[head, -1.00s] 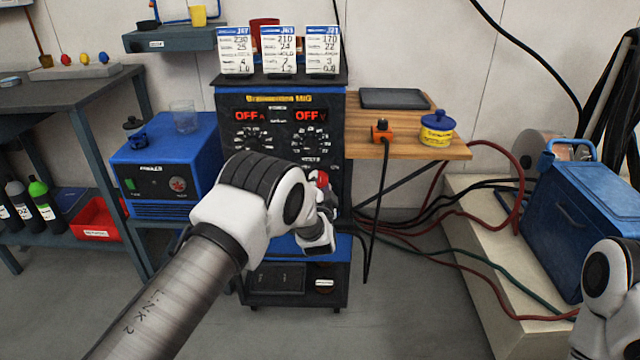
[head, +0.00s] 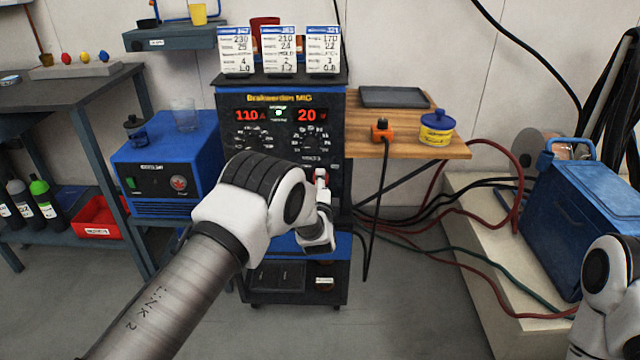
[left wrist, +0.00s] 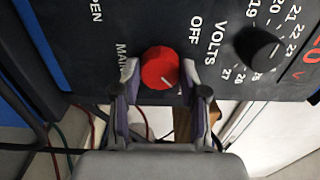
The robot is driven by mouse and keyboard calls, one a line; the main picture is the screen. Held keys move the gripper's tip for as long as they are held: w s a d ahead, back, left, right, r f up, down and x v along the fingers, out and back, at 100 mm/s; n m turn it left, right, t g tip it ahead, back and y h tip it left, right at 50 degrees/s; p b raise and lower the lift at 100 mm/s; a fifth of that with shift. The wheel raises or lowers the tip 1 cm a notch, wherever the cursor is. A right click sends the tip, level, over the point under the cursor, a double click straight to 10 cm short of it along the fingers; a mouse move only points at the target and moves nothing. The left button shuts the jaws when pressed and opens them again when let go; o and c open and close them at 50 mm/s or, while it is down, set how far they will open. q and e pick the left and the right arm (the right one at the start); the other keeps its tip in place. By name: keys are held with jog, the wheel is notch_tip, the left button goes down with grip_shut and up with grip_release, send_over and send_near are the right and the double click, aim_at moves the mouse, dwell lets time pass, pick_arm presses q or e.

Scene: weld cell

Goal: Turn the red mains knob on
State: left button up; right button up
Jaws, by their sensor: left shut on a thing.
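The red mains knob (left wrist: 160,66) sits on the black front panel of the welding machine (head: 265,105). In the left wrist view the fingers of my left gripper (left wrist: 158,82) are on either side of the knob and closed on it. The knob's white mark points to the lower right in that view, and "OFF" is printed beside it. In the head view my left gripper (head: 321,205) is at the panel's lower right and mostly hides the knob. The displays read 110 and 20, with a green light between them. My right gripper is out of view.
A black volts knob (left wrist: 257,48) is close to the red knob. A wooden shelf (head: 450,148) with an orange plug (head: 381,130) and a blue-lidded tub (head: 437,128) juts out right of the machine. Cables hang below it.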

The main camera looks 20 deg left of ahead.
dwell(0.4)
pick_arm(q)
jog(key=o, duration=1.2)
jog(key=shift+d, duration=0.1)
jog(key=shift+c, duration=0.2)
jog(key=v, duration=1.2)
